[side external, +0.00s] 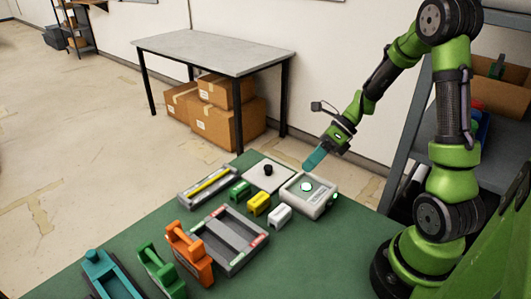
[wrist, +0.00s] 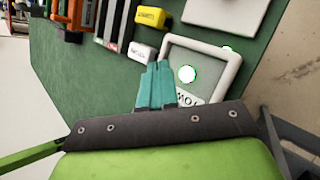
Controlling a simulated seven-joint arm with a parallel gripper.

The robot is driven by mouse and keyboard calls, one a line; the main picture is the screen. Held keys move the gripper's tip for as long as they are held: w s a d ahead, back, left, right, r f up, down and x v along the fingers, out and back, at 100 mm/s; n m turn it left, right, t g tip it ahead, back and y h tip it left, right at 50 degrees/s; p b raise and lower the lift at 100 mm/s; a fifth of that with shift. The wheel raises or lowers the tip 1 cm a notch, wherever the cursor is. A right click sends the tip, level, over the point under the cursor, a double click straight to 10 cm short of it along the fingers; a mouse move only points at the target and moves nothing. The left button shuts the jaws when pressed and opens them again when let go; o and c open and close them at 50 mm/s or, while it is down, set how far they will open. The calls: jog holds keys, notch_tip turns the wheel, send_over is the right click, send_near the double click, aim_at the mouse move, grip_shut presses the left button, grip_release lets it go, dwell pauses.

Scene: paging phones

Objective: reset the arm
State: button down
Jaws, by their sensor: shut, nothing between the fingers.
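My gripper (side external: 315,158) is at the end of my green arm, above the back right part of the green table. Its teal fingers are shut with nothing between them. They also show in the wrist view (wrist: 156,86). Below and a little to the left of the fingertips is a white box (side external: 318,204) with a round white button (side external: 306,187) on top. The box also shows in the wrist view (wrist: 230,64), with partly hidden lettering. The fingertips are apart from the box.
Green (side external: 240,188), yellow (side external: 258,204) and white (side external: 280,215) blocks stand left of the box. A white plate (side external: 268,174) with a black knob lies behind. A grey tray (side external: 228,262), an orange phone-like piece (side external: 188,252), a green one (side external: 160,268) and a teal one (side external: 108,273) are nearer.

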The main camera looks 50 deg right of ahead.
jog(key=shift+r, duration=1.05)
jog(key=shift+f+n, duration=0.1)
jog(key=shift+n, duration=0.2)
jog(key=s+n, duration=0.1)
jog(key=n+h, duration=0.1)
jog(key=n, duration=0.1)
jog(key=shift+s+d+f+g, duration=0.15)
jog(key=shift+s+f+g, duration=0.2)
jog(key=shift+f+g, duration=0.05)
jog(key=s+a+r+n+t+h, duration=0.2)
jog(key=a+r+n, duration=0.3)
jog(key=n, duration=0.7)
jog(key=s+a+r+n+t+h, duration=0.2)
jog(key=a+r+n, duration=0.4)
jog(key=r+n, duration=0.3)
jog(key=s+n+h, duration=0.1)
jog(key=s+n, duration=0.1)
jog(key=n, duration=0.1)
jog(key=shift+s+a+r, duration=0.15)
jog(key=shift+s+a, duration=0.15)
jog(key=shift+s, duration=0.05)
